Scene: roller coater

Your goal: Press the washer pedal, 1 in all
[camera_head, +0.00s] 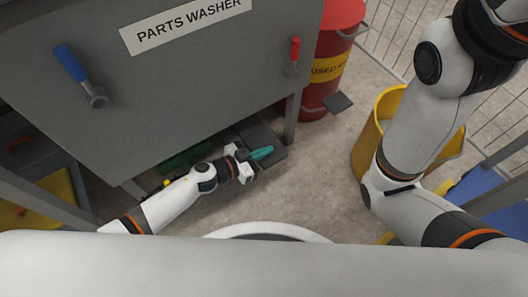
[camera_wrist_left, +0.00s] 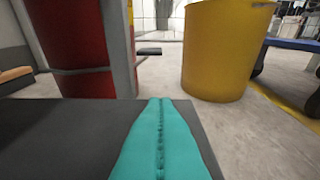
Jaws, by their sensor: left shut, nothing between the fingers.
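The parts washer (camera_head: 170,75) is a large grey cabinet on legs, labelled on its front. Its dark flat pedal (camera_head: 272,157) sits low near the floor, below the cabinet's right part. My left gripper (camera_head: 262,153) has teal fingers, is shut and empty, and shows over the pedal. In the left wrist view the shut teal fingers (camera_wrist_left: 160,140) extend over a dark flat surface (camera_wrist_left: 60,135), likely the pedal. I cannot tell whether they touch it. My right arm is at the right of the head view; its gripper is out of view.
A red drum (camera_head: 335,50) with a yellow label stands right of the washer, with a small dark pedal plate (camera_head: 338,103) at its foot. A yellow bin (camera_head: 368,140) stands partly behind my right arm. Bare floor (camera_head: 310,185) lies between.

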